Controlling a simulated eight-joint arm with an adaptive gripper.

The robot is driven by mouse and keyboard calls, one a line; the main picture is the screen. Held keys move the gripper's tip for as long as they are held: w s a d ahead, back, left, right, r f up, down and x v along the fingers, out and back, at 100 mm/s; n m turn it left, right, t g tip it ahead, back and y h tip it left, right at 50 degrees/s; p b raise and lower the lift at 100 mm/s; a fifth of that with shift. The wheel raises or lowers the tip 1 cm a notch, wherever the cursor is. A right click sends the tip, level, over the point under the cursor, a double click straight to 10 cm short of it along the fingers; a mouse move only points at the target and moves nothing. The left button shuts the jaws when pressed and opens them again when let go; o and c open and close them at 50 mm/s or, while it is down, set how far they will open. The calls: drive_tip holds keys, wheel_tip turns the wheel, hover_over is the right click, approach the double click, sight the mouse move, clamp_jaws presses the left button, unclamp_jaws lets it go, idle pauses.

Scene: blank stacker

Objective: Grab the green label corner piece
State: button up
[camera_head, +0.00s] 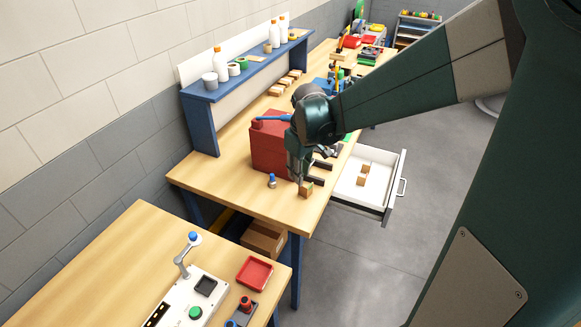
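My gripper (303,181) points down over the front part of the wooden workbench (245,190), in front of a red box (268,150). A small wooden block (306,190) is right at its fingertips. I cannot tell whether the fingers touch or hold this block, or whether they are open. No green label can be made out on the block at this size. A small green patch (348,137) shows at the bench's right edge, partly hidden by my arm; I cannot tell what it is.
A white drawer (377,182) stands open at the bench's right, with small wooden blocks inside. A blue shelf (213,93) holds bottles and jars. A small blue-topped item (271,181) stands left of my gripper. The bench's front left is clear.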

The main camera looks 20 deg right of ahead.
drive_tip(key=n+g+p, duration=0.2)
drive_tip(key=p, duration=0.2)
hover_over(303, 186)
wheel_tip(303, 186, down, 6)
drive_tip(key=shift+a+f+p, duration=0.1)
drive_tip(key=shift+f+p, duration=0.3)
drive_tip(key=shift+f, duration=0.3)
drive_tip(key=shift+f, duration=1.3)
drive_tip(key=shift+f, duration=0.1)
drive_tip(key=shift+d+f, duration=0.2)
drive_tip(key=shift+f, duration=2.3)
drive_tip(key=shift+c, duration=0.6)
